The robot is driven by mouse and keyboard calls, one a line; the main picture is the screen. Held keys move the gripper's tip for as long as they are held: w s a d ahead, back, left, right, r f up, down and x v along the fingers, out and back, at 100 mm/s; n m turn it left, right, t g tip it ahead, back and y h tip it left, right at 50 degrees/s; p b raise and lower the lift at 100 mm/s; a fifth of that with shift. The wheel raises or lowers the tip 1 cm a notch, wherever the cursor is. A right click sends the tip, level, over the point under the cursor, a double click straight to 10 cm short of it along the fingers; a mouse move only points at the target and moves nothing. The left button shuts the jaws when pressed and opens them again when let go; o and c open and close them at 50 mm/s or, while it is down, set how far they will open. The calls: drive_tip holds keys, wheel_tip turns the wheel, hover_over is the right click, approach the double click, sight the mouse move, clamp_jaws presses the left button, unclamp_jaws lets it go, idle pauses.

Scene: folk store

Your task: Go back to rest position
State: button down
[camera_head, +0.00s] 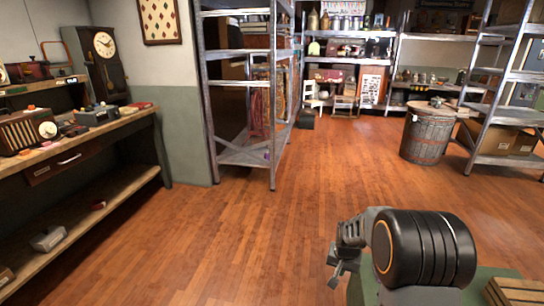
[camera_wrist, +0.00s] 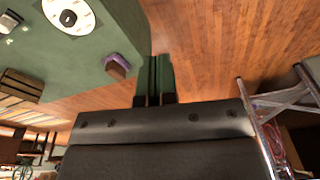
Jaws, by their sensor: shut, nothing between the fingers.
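My gripper (camera_head: 336,275) shows at the lower middle right of the head view, beside the dark round joint of my arm. It hangs in front of the wood floor, its fingers small in that view. In the wrist view my gripper (camera_wrist: 154,70) is shut, with its two green-grey fingers side by side and nothing between them. The fingers stand against the wood floor, near the edge of a green surface. The arm is bent close to my body.
A wooden workbench (camera_head: 85,140) with radios runs along the left. A metal shelf (camera_head: 240,158) stands ahead, left of centre. A barrel (camera_head: 427,135) stands by a metal rack at the right. The wood floor (camera_head: 330,165) between them is clear. A slatted wooden item (camera_head: 515,292) is at the lower right.

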drive_tip(key=s+a+r+n+p, duration=0.1)
drive_tip(key=s+r+p, duration=0.4)
drive_tip(key=r, duration=0.6)
drive_tip(key=s+a+r+n+t+p, duration=0.1)
drive_tip(key=s+r+p, duration=0.3)
drive_tip(key=s+r, duration=0.4)
drive_tip(key=s+a+r+n+t+p, duration=0.1)
drive_tip(key=s+r+p, duration=0.4)
drive_tip(key=r, duration=0.9)
drive_tip(key=shift+s+a+r+n+p, duration=0.35)
drive_tip(key=shift+s+a+n, duration=0.45)
drive_tip(key=shift+a, duration=0.45)
drive_tip(key=shift+d, duration=0.15)
